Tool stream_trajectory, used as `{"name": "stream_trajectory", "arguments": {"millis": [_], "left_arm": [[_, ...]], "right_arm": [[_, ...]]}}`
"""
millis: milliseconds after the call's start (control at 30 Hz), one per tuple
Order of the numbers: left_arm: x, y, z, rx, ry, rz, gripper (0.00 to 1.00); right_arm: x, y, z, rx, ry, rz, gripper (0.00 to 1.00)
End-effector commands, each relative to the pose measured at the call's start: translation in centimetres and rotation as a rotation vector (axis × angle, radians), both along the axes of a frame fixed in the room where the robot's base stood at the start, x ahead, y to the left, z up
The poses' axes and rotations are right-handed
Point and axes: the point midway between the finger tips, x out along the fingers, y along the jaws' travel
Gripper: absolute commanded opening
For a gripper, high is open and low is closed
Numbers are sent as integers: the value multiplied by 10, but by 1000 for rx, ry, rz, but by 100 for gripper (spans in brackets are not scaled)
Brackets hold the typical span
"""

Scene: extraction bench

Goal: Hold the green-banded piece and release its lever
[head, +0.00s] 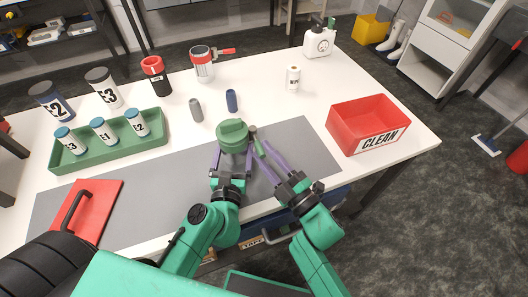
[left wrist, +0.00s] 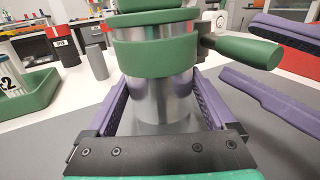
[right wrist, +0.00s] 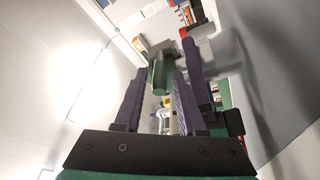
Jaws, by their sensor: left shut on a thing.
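The green-banded piece (head: 233,137) has a green lid and stands upright on the grey mat. In the left wrist view, its metal body with a wide green band (left wrist: 155,58) sits between my left fingers. My left gripper (left wrist: 160,100) is shut on it, below the band. Its green lever (left wrist: 245,50) sticks out to the right from a dark clamp. My right gripper (head: 262,151) is open at the lever's free end. In the right wrist view, the lever (right wrist: 157,77) shows between the two fingers, with gaps beside it; contact cannot be told.
A green tray (head: 92,158) with several blue-capped jars stands at left. A red CLEAN bin (head: 345,118) stands at right. A grey cylinder (head: 196,110) and a blue cylinder (head: 231,101) stand behind the piece. A similar red-banded piece (head: 202,65) is farther back. A red board (head: 95,210) lies front left.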

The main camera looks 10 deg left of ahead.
Motion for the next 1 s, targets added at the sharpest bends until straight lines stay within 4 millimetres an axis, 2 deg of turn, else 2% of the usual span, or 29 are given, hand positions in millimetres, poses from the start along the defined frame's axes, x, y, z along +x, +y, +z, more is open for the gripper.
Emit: {"name": "stream_trajectory", "arguments": {"millis": [300,367,400,1000], "left_arm": [[0,0,0,0,1,1,17],[0,0,0,0,1,1,17],[0,0,0,0,1,1,17],[0,0,-1,0,2,1,17]], "right_arm": [[5,6,2,-1,0,1,40],[5,6,2,-1,0,1,17],[4,6,1,-1,0,1,1],[4,6,1,0,0,1,0]]}}
